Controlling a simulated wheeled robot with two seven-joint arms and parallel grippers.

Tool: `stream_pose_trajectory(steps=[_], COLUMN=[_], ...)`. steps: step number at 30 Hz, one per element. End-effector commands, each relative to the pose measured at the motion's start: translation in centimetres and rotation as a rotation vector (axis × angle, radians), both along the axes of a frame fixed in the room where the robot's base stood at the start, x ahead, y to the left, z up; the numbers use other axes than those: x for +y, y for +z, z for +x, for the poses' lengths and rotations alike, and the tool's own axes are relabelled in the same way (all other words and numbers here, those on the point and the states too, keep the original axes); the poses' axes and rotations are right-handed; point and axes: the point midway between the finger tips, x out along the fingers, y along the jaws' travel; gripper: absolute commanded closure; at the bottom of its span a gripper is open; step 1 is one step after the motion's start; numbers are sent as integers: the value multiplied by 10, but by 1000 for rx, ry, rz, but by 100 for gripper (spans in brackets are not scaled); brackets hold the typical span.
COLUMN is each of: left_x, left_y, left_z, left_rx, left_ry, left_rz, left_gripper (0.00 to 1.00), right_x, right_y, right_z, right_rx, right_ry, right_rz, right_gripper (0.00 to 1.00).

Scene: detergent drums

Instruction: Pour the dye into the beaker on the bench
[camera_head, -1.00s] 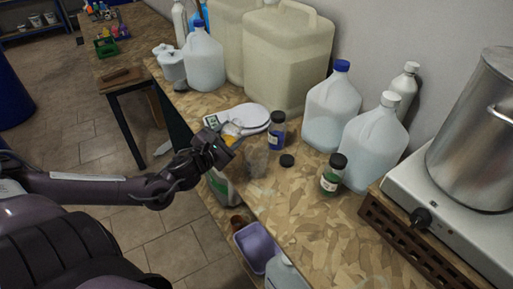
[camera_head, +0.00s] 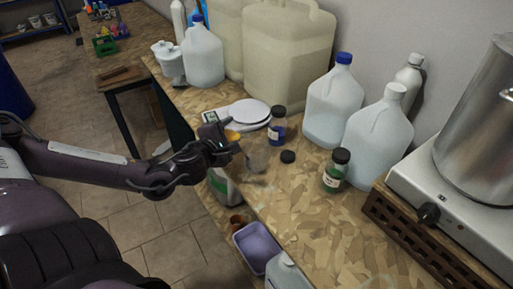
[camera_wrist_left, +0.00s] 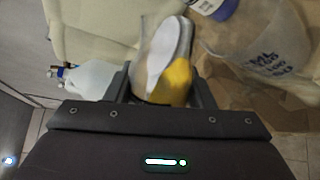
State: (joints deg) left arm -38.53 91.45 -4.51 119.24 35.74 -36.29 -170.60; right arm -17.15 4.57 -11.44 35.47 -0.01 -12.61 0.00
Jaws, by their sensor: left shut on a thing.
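My left gripper (camera_head: 226,139) is shut on a small jar with yellow contents (camera_head: 233,135), over the near edge of the bench. In the left wrist view the yellow jar (camera_wrist_left: 172,80) sits between the fingers, with a pale grey-white oval at its top; its exact tilt is hard to tell. The clear beaker (camera_head: 257,158) stands on the bench just right of the gripper. Whether the beaker holds anything is unclear. My right gripper is not in view.
A black lid (camera_head: 288,157) lies right of the beaker. A blue jar (camera_head: 278,126), a green jar (camera_head: 336,170) and a white scale (camera_head: 247,113) stand nearby. Large jugs (camera_head: 335,105) line the wall. A hotplate (camera_head: 455,205) with a pot is at right.

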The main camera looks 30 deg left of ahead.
Motion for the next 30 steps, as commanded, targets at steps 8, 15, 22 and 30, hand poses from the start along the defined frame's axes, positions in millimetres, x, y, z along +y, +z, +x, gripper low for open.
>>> stream_pose_trajectory(steps=[8,15,22,30], left_x=[-4,-7,-9,-10], left_y=[5,8,10,14], left_z=[2,2,2,3], left_rx=[32,46,55,66], left_ry=[-5,-2,-1,-1], left_rz=[104,148,179,222], left_gripper=[77,77,77,77], right_x=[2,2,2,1], right_y=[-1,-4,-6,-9], right_z=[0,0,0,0], right_rx=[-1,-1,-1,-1], right_ry=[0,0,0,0], right_rz=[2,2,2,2], right_gripper=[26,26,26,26])
